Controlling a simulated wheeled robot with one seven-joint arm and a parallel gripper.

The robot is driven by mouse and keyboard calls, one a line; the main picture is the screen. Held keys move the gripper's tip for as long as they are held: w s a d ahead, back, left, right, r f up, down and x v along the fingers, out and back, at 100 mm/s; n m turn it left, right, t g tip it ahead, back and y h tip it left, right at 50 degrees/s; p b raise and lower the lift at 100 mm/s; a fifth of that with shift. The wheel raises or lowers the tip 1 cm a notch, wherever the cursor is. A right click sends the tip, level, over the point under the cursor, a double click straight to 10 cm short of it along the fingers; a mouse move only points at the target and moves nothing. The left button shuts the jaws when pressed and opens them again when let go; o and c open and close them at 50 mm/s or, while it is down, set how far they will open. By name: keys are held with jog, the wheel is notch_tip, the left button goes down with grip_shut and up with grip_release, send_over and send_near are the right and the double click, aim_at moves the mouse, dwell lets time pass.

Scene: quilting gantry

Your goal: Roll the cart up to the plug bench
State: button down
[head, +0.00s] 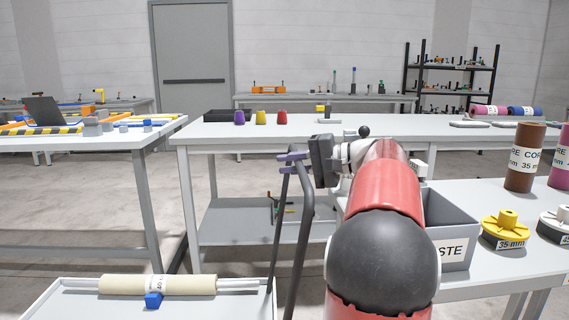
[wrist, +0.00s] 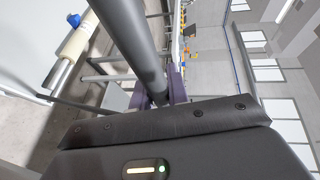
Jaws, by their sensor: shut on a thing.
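The cart (head: 60,290) is at the bottom left of the head view, a pale tray top with a dark upright handle (head: 300,230) at its right end. A cream roll (head: 180,285) on a metal bar lies on it, with a blue block (head: 153,300) in front. My gripper (head: 292,157) is shut on the top of the handle; its purple fingertips also show beside the dark bar in the wrist view (wrist: 168,88). A bench (head: 400,131) ahead bears purple, yellow and red small pieces (head: 261,117). A yellow plug marked 35 mm (head: 505,230) sits on the right table.
A grey waste bin (head: 455,225) and a brown core (head: 525,157) stand on the right table. A left table (head: 90,140) holds striped strips and blocks. Open floor (head: 235,178) shows between the left table and the bench ahead.

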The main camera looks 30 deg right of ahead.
jog(key=shift+s+d+f, duration=0.1)
jog(key=shift+d+f, duration=0.05)
jog(key=shift+d, duration=0.05)
jog(key=c, duration=1.4)
grip_release()
jog(key=shift+s+d, duration=0.1)
jog(key=shift+d, duration=0.05)
jog(key=shift+c, duration=0.2)
jog(key=shift+o, duration=0.4)
jog(key=v, duration=0.7)
jog(key=shift+s+d, duration=0.2)
jog(key=shift+s, duration=0.05)
